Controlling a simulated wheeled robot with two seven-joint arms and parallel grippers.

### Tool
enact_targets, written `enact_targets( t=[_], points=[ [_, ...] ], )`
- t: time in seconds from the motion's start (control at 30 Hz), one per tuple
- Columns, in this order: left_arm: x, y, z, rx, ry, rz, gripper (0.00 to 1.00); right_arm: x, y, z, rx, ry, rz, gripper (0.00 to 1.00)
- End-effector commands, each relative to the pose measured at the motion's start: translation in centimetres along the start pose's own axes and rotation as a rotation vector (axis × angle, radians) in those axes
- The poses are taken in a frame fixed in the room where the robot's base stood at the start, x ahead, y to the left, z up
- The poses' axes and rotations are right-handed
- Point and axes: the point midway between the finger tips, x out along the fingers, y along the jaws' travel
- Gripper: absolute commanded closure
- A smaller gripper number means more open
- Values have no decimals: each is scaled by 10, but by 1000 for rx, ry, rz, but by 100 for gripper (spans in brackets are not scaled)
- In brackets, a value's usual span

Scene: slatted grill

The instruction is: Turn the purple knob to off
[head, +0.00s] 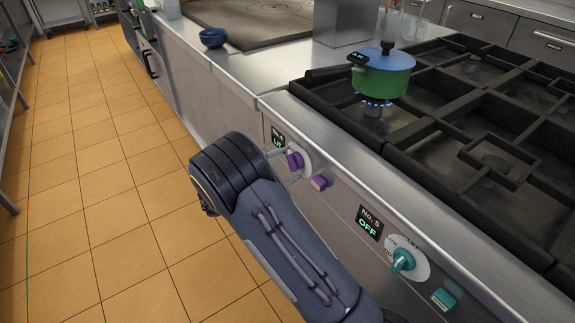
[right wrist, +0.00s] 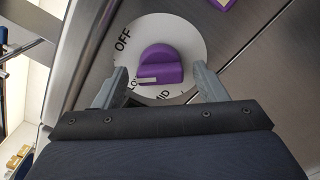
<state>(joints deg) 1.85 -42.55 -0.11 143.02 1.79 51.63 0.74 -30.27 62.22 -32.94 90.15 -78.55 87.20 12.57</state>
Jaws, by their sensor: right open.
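The purple knob (head: 295,160) sits on a white dial on the stove's front panel. In the right wrist view the knob (right wrist: 160,66) has a pale pointer mark at its left end, near the dial's "LO" lettering. "OFF" is printed at the dial's upper left and "MID" below. My right gripper (right wrist: 160,82) is open, with one finger on each side of the knob; contact is not clear. In the head view my right gripper (head: 289,168) is mostly hidden by its own wrist. My left gripper is not in view.
A green pot with a blue lid (head: 384,72) stands over a blue flame on the stove grates (head: 480,130). A purple button (head: 319,182) is right of the knob. A teal knob (head: 403,260) and display reading "No. 5 OFF" (head: 369,223) are nearer. The tiled floor (head: 90,200) is clear.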

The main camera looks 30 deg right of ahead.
Motion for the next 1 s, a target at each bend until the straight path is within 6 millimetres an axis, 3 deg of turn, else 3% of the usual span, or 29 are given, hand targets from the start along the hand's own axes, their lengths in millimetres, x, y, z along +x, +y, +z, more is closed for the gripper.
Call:
enact_targets(
  t=[0.3, 0.67, 1.0],
  points=[
    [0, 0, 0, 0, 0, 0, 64, 4, 0, 0, 0, 1, 0, 35],
    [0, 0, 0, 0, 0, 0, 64, 4, 0, 0, -1, 1, 0, 79],
    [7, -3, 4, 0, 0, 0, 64, 4, -2, -2, 60, 1, -1, 79]
  ],
)
